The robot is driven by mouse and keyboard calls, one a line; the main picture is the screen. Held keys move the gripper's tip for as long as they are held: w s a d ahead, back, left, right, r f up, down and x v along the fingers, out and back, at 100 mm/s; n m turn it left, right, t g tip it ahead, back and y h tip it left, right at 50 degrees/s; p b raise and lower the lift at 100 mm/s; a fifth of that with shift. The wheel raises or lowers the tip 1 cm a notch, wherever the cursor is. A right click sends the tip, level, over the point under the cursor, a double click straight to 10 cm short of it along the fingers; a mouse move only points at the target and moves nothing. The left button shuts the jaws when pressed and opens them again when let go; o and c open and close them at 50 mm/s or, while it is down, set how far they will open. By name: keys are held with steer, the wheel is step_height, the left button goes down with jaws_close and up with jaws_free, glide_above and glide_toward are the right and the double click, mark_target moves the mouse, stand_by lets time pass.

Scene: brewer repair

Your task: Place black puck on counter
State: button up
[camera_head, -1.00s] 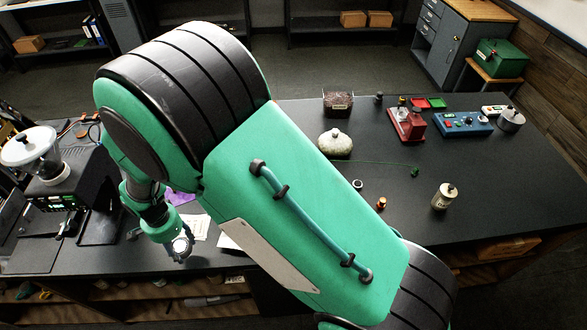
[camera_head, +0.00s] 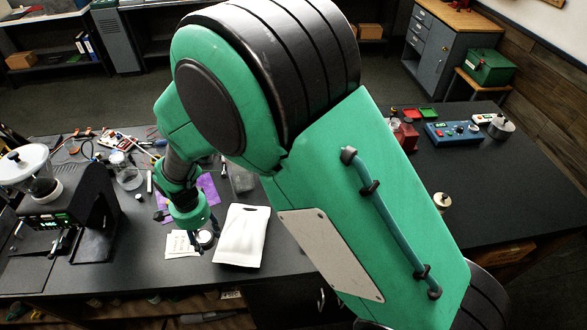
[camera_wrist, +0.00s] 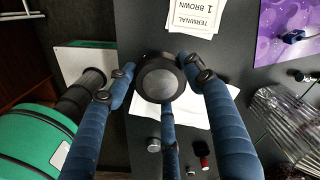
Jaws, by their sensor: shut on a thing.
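The black puck (camera_wrist: 160,77) is a round dark disc with a grey centre, held between the blue fingers of my gripper (camera_wrist: 161,80) in the wrist view. In the head view my gripper (camera_head: 203,238) is low over the dark counter (camera_head: 120,265), between paper sheets and a white pouch. The puck's light face shows at the fingers there. The pouch lies behind the puck in the wrist view. I cannot tell how far the puck is above the surface.
White printed papers (camera_head: 181,246) and the white pouch (camera_head: 243,236) flank my gripper. A purple mat (camera_wrist: 285,30) lies close by. The black grinder-like machine (camera_head: 65,205) stands at the left. Bare counter lies between machine and papers.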

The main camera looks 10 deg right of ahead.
steer(key=w+d+m, duration=0.1)
steer(key=d, duration=0.3)
steer(key=w+d+m, duration=0.1)
steer(key=d, duration=0.4)
steer(key=w+d+m, duration=0.1)
steer(key=d, duration=0.3)
steer(key=shift+d+r+m, duration=0.15)
steer(key=shift+d+m, duration=0.05)
steer(key=shift+m, duration=0.2)
steer(key=shift+o, duration=0.2)
steer(key=d+m+p, duration=0.1)
steer(key=d+m, duration=0.3)
steer(key=d, duration=0.8)
steer(key=shift+s, duration=0.25)
steer(key=s+d+m, duration=0.3)
steer(key=d, duration=0.8)
steer(key=shift+m, duration=0.4)
steer(key=s+d+m, duration=0.1)
steer(key=d, duration=0.1)
steer(key=s+d+m, duration=0.1)
steer(key=s+d, duration=0.1)
steer(key=d, duration=0.1)
steer(key=s+d+m, duration=0.1)
steer(key=s+d, duration=0.1)
steer(key=shift+d+f+p, duration=0.35)
steer(key=shift+d+p, duration=0.05)
steer(key=shift+c, duration=0.2)
steer(key=shift+f, duration=2.5)
steer(key=shift+w, duration=0.1)
